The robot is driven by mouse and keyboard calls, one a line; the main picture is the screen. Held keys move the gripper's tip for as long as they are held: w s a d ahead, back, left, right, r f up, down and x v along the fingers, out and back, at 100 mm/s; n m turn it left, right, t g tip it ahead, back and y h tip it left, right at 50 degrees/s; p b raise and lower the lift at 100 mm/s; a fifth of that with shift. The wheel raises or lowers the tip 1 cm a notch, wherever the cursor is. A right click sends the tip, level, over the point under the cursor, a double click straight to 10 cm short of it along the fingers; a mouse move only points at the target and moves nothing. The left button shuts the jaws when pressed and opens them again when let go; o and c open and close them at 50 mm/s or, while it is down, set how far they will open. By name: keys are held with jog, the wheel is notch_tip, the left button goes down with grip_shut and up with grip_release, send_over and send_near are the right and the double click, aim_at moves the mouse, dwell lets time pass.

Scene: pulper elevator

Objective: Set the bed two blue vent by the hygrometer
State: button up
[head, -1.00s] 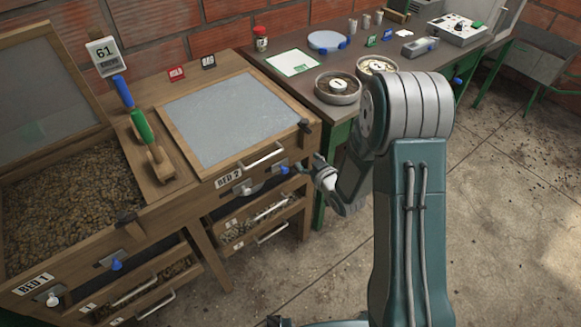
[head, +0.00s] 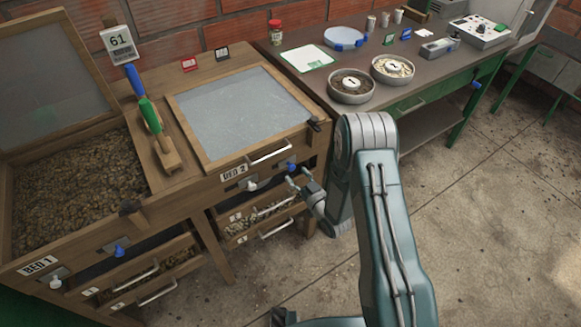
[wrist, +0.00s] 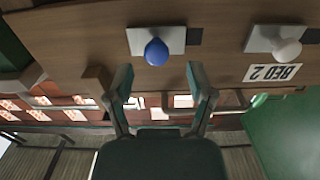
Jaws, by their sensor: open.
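The bed two blue vent knob (head: 291,167) sits on the front board of bed two, right of the "BED 2" label (head: 234,172). In the wrist view the blue knob (wrist: 157,51) is on a pale plate, with the picture upside down. My gripper (head: 298,180) is open and empty, just in front of and slightly below the knob. In the wrist view its two fingers (wrist: 161,82) point at the knob, which lies beyond and between their tips, apart from them. The hygrometer (head: 118,42) at the back left reads 61.
A white knob (head: 251,184) sits beside the blue one. A bar handle (head: 270,154) runs above, and drawers with handles lie below. Bed one (head: 75,195) stands open at left with its own blue knob (head: 120,251). Two dishes stand on the right bench. The floor at right is clear.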

aim_at(293, 169)
jog(key=x, duration=0.3)
jog(key=shift+w+d, duration=0.15)
jog(key=shift+w, duration=0.15)
jog(key=shift+w+a, duration=0.25)
jog(key=shift+a, duration=0.05)
